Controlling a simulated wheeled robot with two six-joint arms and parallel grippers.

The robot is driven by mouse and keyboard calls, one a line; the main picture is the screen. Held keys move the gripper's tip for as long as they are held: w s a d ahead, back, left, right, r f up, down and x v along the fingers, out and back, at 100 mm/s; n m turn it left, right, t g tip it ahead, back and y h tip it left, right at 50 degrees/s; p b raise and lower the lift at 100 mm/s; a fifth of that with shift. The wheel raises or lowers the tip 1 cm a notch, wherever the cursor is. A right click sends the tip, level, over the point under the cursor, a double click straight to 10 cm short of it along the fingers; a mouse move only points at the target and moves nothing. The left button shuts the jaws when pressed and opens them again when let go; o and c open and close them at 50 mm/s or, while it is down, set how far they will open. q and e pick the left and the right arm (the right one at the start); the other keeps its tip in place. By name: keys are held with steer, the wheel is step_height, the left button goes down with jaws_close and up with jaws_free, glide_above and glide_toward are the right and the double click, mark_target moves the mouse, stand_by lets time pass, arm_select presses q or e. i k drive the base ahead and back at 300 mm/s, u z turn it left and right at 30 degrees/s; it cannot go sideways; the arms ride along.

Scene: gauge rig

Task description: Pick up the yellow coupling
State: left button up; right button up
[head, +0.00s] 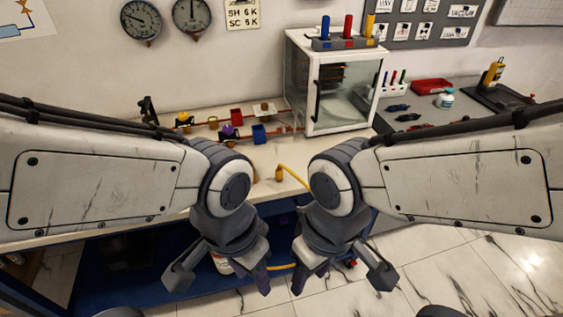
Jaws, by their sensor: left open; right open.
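No part is plainly the yellow coupling. A small yellow part (184,117) sits at the left of the pipework on the bench; it is too small to tell if it is the coupling. A yellow upright piece (369,26) stands in a dark holder on the glass cabinet, beside a red and a blue one. My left gripper (222,272) and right gripper (341,274) are open and hang side by side in front of the bench edge, with no object seen between their fingers. Both are well apart from these yellow pieces.
The bench (100,216) carries red pipework with a red block (236,115), blue block (260,132) and purple part (228,131). A glass-fronted cabinet (303,75) stands behind. A yellow hose (293,175) lies near the front edge. A red tray (432,86) is at right.

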mark_target(279, 171)
steer(key=z, duration=0.55)
steer(key=k, duration=1.2)
steer(key=z, duration=0.05)
steer(key=i, duration=0.45)
steer(key=u, duration=0.5)
steer(key=i, duration=1.2)
steer(key=z, duration=0.55)
